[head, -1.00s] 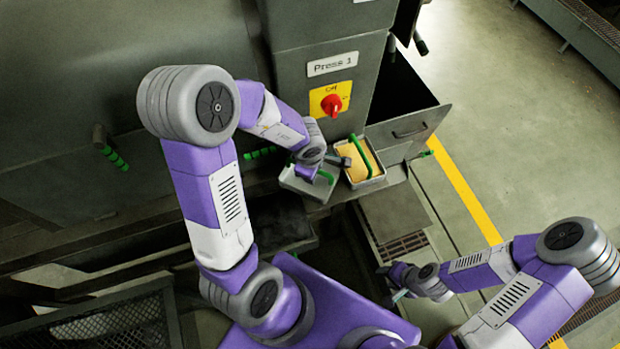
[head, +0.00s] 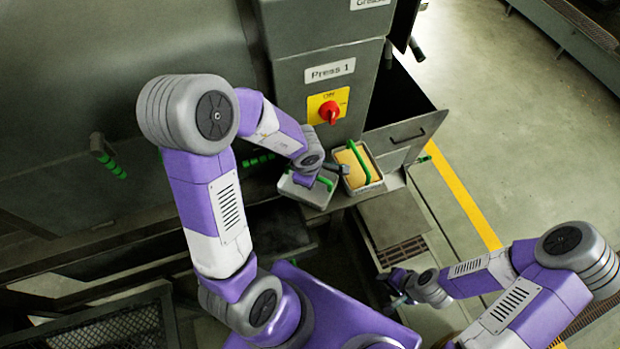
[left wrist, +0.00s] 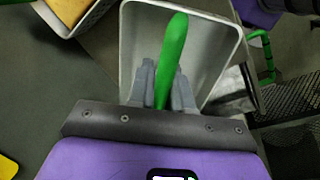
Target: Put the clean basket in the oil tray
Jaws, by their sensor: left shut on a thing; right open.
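The empty pale grey basket (head: 291,187) with a green handle hangs from my left gripper (head: 322,179), in front of the press. In the left wrist view my left gripper (left wrist: 163,82) is shut on the basket's green handle (left wrist: 172,45), and the basket's inside (left wrist: 140,40) looks bare. A second basket (head: 369,188) holding yellow material, also with a green handle, stands just right of it on a grey ledge. I cannot tell which surface is the oil tray. My right gripper (head: 397,287) is open and empty at the lower right.
The press body with its red switch (head: 329,112) rises behind the baskets. An open dark drawer or bin (head: 405,125) juts out to the right. A floor grate (head: 402,252) lies below. Green-handled levers (head: 108,160) stick out at left. The floor at right is clear.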

